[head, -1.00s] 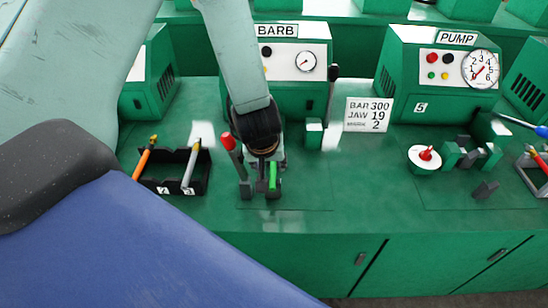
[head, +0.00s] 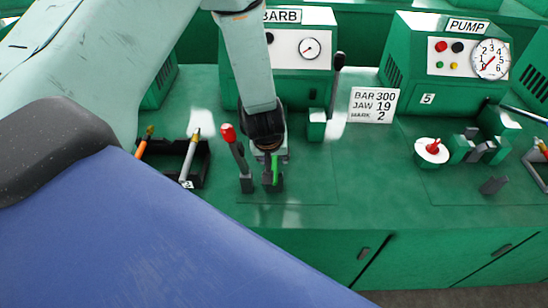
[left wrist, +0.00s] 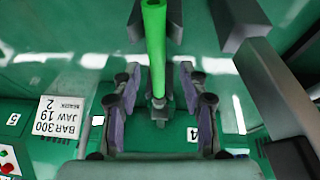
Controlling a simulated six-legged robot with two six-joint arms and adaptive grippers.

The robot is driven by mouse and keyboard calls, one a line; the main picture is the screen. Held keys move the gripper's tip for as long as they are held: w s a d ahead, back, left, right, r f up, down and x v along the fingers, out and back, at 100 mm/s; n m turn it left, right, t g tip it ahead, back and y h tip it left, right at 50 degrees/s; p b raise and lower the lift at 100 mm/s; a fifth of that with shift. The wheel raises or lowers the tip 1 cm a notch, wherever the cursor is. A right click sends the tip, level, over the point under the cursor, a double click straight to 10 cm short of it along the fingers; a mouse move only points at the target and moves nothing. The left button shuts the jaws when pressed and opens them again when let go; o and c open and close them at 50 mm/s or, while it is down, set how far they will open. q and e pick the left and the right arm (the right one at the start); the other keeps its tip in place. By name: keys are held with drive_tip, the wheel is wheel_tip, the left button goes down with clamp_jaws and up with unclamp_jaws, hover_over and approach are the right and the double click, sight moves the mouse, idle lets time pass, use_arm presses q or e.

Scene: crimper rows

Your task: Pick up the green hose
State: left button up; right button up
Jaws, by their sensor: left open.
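The green hose (head: 275,168) stands upright in a small dark holder on the green bench, below the BARB machine. In the left wrist view the hose (left wrist: 155,40) runs from the top edge down between my fingers. My left gripper (head: 269,152) is over the hose, pointing down. In the left wrist view its open fingers (left wrist: 160,88) stand one on each side of the hose, with a gap visible on both sides. The hose's far end is partly hidden in the holder. My right gripper is not in view.
A lever with a red knob (head: 228,134) stands just left of the hose. A black tray (head: 166,176) with hand tools lies further left. The BARB machine (head: 310,72) and a sign (head: 373,105) are behind. The bench front right of the hose is clear.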

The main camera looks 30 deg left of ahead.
use_arm(q)
drive_tip(key=shift+w+f, duration=0.35)
drive_tip(key=shift+f, duration=0.1)
drive_tip(key=shift+s+d+r, duration=0.2)
drive_tip(key=shift+d+r, duration=0.05)
drive_tip(key=shift+r, duration=0.05)
drive_tip(key=shift+s, duration=0.1)
drive_tip(key=shift+c, duration=0.9)
drive_tip(key=shift+a+f, duration=0.1)
drive_tip(key=shift+a, duration=0.15)
drive_tip(key=c, duration=0.3)
drive_tip(key=shift+w+f, duration=0.1)
drive_tip(key=shift+w, duration=0.15)
drive_tip(key=c, duration=0.3)
drive_tip(key=shift+d, duration=0.1)
clamp_jaws()
drive_tip(key=shift+s+r, duration=0.2)
